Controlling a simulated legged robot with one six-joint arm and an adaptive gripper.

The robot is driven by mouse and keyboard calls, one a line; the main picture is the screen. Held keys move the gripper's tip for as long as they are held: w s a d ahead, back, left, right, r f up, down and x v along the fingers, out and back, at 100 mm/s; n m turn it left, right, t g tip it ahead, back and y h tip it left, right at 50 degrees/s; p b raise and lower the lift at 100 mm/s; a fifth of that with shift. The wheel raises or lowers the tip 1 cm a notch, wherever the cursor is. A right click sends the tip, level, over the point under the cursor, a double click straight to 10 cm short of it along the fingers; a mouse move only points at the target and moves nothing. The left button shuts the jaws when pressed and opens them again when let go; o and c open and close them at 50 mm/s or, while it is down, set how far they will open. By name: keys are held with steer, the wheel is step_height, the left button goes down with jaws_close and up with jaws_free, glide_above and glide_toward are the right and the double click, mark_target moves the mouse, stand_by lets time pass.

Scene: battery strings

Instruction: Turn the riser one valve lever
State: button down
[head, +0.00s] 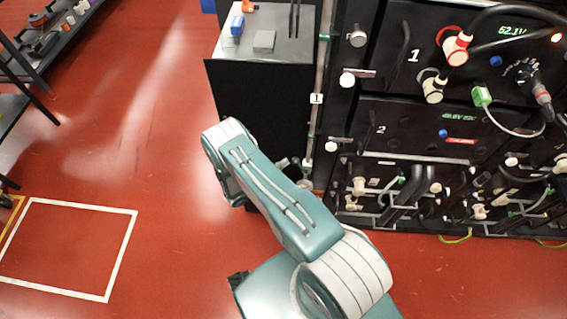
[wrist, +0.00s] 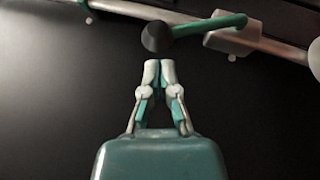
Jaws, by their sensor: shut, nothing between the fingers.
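The valve lever (wrist: 208,26) is a green bar in the wrist view, with a dark round knob (wrist: 157,38) at its left end. Its right end reaches over a pale valve block (wrist: 233,38) on a grey pipe. My gripper (wrist: 160,64) has its pale fingertips together with nothing between them. The tips are just below the knob in the picture; I cannot tell whether they touch it. In the head view the riser pipe (head: 319,80) runs down beside the rack, with a label "1" (head: 316,98). My arm partly hides the area at its lower end.
A black cabinet (head: 262,95) stands left of the riser, with small items on its grey top. The battery rack (head: 425,130), with cables and handles, fills the right. Red floor (head: 150,170) is open at left, with a white marked square (head: 70,203).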

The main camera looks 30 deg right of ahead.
mark_target(294, 160)
steer(key=shift+d+r, duration=0.1)
steer(key=shift+r, duration=0.05)
stand_by(0.3)
steer(key=shift+s+d+r+m+y, duration=0.1)
steer(key=shift+s+r+m+y, duration=0.05)
steer(key=shift+m+y, duration=0.4)
steer(key=shift+s+d+r+m+y, duration=0.1)
steer(key=shift+r+m+y, duration=0.15)
steer(key=shift+y, duration=0.2)
steer(key=shift+s+d+r+m+y, duration=0.4)
steer(key=shift+d+r+y, duration=0.1)
steer(key=shift+d, duration=0.1)
steer(key=shift+s+d+r+m+y, duration=0.35)
steer(key=shift+d+r+y, duration=0.1)
steer(key=shift+d+y, duration=0.1)
steer(key=shift+s+d+r, duration=0.2)
steer(key=shift+s+d, duration=0.1)
steer(key=shift+d, duration=0.1)
steer(key=shift+w, duration=0.1)
